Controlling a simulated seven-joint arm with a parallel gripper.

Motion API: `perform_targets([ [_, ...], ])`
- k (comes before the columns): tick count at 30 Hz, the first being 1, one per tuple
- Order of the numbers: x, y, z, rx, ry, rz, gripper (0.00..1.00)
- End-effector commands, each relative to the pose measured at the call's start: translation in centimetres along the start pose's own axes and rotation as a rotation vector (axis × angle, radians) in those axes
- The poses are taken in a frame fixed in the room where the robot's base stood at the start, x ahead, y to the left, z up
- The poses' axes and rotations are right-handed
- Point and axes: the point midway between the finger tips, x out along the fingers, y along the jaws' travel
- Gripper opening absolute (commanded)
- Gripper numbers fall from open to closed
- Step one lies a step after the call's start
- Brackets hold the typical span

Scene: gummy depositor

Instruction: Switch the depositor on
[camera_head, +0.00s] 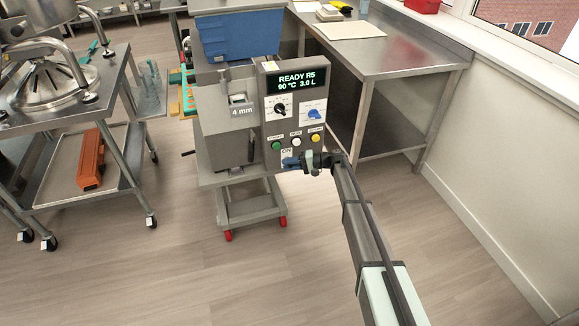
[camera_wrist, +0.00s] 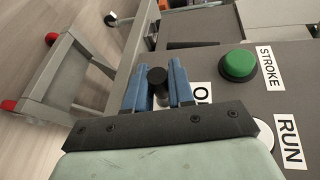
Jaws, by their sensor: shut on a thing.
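The depositor (camera_head: 222,128) is a grey machine on a wheeled stand, with a control panel facing me. Its display (camera_head: 290,80) is lit and reads READY R5, 90 °C, 3.0 L. A label beginning with O (camera_wrist: 202,95) is partly hidden beside the right finger. The switch's exact position cannot be told.
Above the gripper are green (camera_head: 276,145), white (camera_head: 296,141) and yellow (camera_head: 316,138) buttons; the green STROKE button (camera_wrist: 238,64) is close by in the wrist view. A steel table (camera_head: 385,58) stands at right, a trolley (camera_head: 115,92) at left. The front floor is clear.

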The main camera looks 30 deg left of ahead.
Motion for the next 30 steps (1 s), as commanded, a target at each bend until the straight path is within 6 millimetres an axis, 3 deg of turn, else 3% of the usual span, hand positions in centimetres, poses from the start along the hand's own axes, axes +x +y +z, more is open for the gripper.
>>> perform_targets([
  [12,-0.14,-0.79,-0.08,0.172,-0.039,0.071,0.00],
  [28,-0.15,-0.88,-0.06,0.196,-0.044,0.081,0.00],
  [29,-0.15,-0.88,-0.06,0.196,-0.044,0.081,0.24],
  [30,-0.15,-0.88,-0.06,0.196,-0.044,0.081,0.28],
])
